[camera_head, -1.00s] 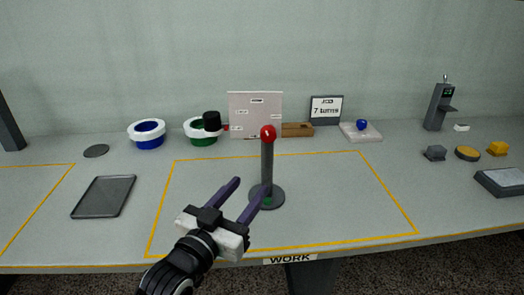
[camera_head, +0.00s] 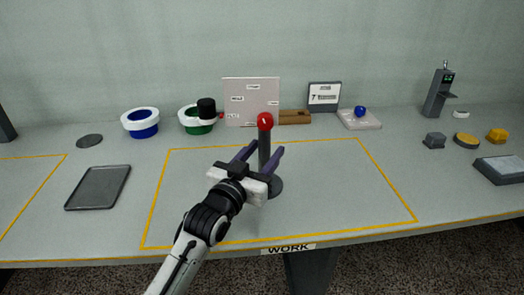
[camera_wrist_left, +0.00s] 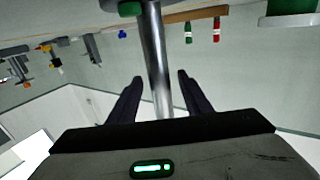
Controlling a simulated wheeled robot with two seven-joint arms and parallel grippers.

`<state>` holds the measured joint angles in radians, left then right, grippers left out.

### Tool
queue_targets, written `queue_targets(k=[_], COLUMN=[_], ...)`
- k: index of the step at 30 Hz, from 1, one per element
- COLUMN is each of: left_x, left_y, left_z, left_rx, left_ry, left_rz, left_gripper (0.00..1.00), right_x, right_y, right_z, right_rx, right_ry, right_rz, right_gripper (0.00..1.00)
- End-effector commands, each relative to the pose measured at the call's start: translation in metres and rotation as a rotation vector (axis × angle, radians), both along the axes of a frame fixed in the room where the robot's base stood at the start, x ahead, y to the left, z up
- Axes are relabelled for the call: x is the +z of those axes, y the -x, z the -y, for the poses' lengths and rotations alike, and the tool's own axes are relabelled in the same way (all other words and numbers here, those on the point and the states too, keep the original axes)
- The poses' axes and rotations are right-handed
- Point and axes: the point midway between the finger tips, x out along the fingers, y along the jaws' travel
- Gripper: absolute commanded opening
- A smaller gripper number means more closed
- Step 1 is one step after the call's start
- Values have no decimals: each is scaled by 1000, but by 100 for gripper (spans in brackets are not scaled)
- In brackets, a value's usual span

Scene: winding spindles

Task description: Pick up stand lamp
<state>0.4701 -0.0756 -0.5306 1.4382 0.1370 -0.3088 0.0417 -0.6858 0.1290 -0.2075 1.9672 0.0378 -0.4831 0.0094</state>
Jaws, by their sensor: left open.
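The stand lamp (camera_head: 265,142) is a grey upright pole with a red ball on top and a dark round base, standing inside the yellow outline on the table. In the left wrist view the pole (camera_wrist_left: 155,50) runs between the two dark fingers, with a gap on each side. My left gripper (camera_head: 262,152) is open, its purple fingers on either side of the pole below the red ball. Its fingers also show in the wrist view (camera_wrist_left: 160,79). The gripper hides the lower pole and part of the base. My right gripper is not in view.
A dark tray (camera_head: 98,188) lies left of the outline. Blue (camera_head: 143,130) and green (camera_head: 197,128) spools with white rims, a white board (camera_head: 251,101) and a small sign (camera_head: 324,97) stand at the back. The outlined area right of the lamp is clear.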

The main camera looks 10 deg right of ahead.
Motion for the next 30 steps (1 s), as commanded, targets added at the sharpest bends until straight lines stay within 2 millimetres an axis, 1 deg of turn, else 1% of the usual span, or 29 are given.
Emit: queue_targets(k=[3, 8, 11, 12, 16, 19, 20, 26, 29, 30], left_x=[0, 0, 0, 0, 0, 0, 4, 4, 11, 17], left_y=[-3, -3, -3, -3, -3, -3, -3, -3, -3, -3], left_z=[2, 2, 2, 2, 2, 1, 2, 2, 2, 2], left_rx=[0, 0, 0, 0, 0, 0, 0, 0, -1, -1], left_ry=[1, 1, 0, 0, 0, 0, 3, 3, 4, 5], left_rz=[1, 1, 0, 0, 0, 0, 7, 7, 8, 10], left_gripper=[45, 45, 30, 23, 1, 0, 0, 0, 0, 0], right_x=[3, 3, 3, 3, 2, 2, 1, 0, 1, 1], right_y=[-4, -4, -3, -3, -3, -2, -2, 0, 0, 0], right_z=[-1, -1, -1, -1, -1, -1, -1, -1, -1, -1], right_rx=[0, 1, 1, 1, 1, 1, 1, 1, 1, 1], right_ry=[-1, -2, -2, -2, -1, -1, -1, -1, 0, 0], right_rz=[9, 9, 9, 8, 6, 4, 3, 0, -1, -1], right_gripper=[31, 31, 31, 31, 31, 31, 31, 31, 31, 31])
